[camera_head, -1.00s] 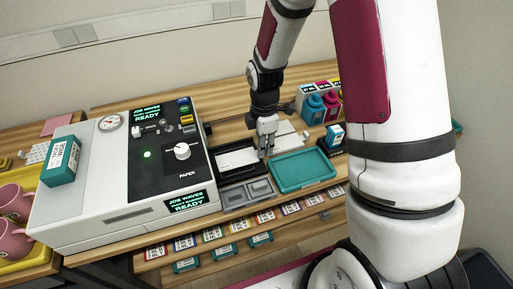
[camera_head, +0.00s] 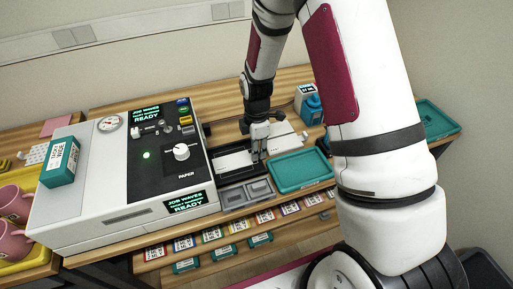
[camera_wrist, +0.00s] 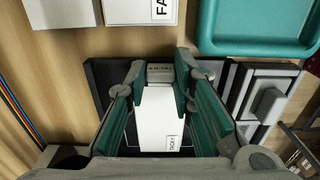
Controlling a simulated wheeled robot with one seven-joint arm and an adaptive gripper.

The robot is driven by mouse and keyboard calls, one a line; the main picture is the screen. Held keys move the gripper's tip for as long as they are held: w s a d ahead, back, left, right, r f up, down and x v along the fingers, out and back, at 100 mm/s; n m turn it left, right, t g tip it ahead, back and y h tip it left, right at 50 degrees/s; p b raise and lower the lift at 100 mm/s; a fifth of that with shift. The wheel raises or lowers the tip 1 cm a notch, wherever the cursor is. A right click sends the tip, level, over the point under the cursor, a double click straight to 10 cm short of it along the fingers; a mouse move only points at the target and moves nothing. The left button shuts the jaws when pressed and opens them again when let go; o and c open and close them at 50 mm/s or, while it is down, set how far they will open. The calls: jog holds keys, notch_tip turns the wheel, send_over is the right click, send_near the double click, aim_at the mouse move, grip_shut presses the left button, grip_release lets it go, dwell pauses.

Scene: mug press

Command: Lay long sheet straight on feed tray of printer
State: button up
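The printer (camera_head: 95,195) stands at the left, white with a black control panel. The black feed tray (camera_head: 216,171) lies just right of it, and it shows in the wrist view (camera_wrist: 97,77) beneath my fingers. The long white sheet (camera_head: 235,160) lies low over the tray, running roughly along it; I cannot tell whether it rests fully on it. In the wrist view the sheet (camera_wrist: 158,122) has a small printed label and a greyish end piece between the fingertips. My gripper (camera_wrist: 161,75) points down with its fingertips against both sides of that end.
A teal tray (camera_head: 300,171) lies right of the feed tray. White card stacks (camera_wrist: 140,10) lie behind it. A teal box (camera_head: 60,161) rests on the printer.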

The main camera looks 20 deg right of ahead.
dwell(0.3)
jog(key=s+r+m+t, duration=0.1)
jog(key=s+r+m, duration=0.1)
jog(key=r, duration=0.8)
jog(key=s+r+m, duration=0.2)
jog(key=r, duration=0.8)
jog(key=s+r+m+t, duration=0.1)
jog(key=s+r+m, duration=0.5)
jog(key=s, duration=0.4)
jog(key=s+r+m+t, duration=0.2)
jog(key=s+r+m, duration=0.4)
jog(key=s, duration=0.5)
jog(key=shift+s+d+r+m+t, duration=0.15)
jog(key=shift+m+t, duration=0.15)
jog(key=shift+m, duration=0.7)
